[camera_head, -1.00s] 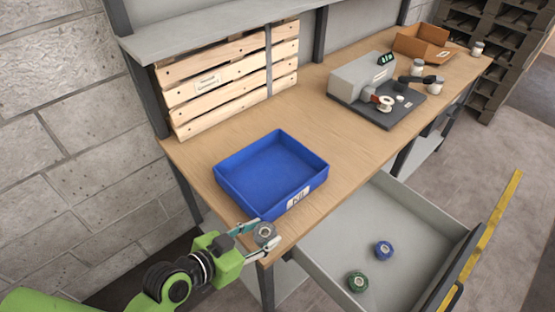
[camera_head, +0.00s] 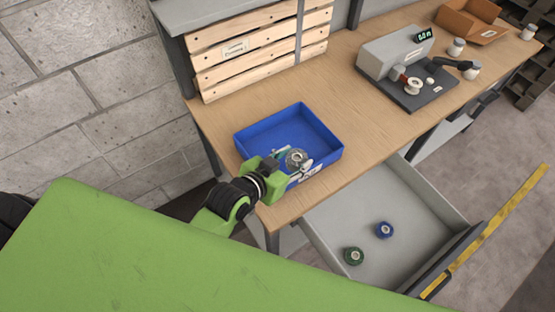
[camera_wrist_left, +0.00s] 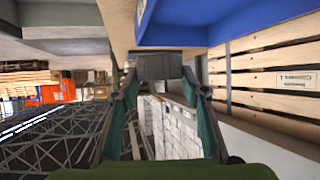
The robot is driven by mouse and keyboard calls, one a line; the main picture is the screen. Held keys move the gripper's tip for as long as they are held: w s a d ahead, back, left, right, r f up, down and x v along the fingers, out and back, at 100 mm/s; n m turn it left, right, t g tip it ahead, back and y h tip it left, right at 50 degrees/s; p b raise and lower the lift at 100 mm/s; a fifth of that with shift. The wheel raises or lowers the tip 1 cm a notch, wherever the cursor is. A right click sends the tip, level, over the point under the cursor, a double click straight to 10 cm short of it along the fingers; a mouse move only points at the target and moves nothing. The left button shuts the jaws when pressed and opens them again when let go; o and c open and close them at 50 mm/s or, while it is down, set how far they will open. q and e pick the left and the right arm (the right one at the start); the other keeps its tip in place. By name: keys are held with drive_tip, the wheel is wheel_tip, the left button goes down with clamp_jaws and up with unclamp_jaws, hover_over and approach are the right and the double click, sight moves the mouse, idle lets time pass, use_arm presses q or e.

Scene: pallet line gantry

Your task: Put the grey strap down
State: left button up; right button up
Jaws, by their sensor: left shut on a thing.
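My left gripper (camera_head: 293,161) is shut on the grey strap (camera_head: 297,157), a small grey roll. In the head view the strap overlaps the near part of the blue kit bin (camera_head: 256,132); I cannot tell exactly how high it is above the bin floor. In the left wrist view the grey strap (camera_wrist_left: 160,66) sits between the fingertips, with the blue bin (camera_wrist_left: 215,22) close beyond it. The visible bin floor is empty. My right gripper is not in view.
An open grey drawer (camera_head: 400,195) below the worktop holds a blue roll (camera_head: 384,230) and a green roll (camera_head: 353,256). A grey device (camera_head: 395,55) stands to the right on the wooden worktop (camera_head: 350,115). A slatted wooden panel (camera_head: 260,52) stands behind the bin.

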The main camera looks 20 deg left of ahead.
use_arm(q)
drive_tip(key=a+f, duration=0.1)
drive_tip(key=f, duration=0.1)
drive_tip(key=w+a+f, duration=0.1)
drive_tip(key=a+f, duration=0.1)
drive_tip(key=w+a+f, duration=0.1)
drive_tip(key=a+f, duration=0.1)
drive_tip(key=shift+a+p, duration=0.2)
drive_tip(key=shift+p, duration=0.1)
wheel_tip(320, 180, down, 3)
drive_tip(key=shift+w+f, duration=0.1)
drive_tip(key=shift+f, duration=0.1)
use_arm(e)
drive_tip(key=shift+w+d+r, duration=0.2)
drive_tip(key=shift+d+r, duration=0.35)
use_arm(q)
drive_tip(key=shift+f+b, duration=0.35)
drive_tip(key=shift+f, duration=0.2)
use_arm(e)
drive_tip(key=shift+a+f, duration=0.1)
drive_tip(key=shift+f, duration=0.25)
use_arm(q)
drive_tip(key=o, duration=0.9)
drive_tip(key=shift+f, duration=0.15)
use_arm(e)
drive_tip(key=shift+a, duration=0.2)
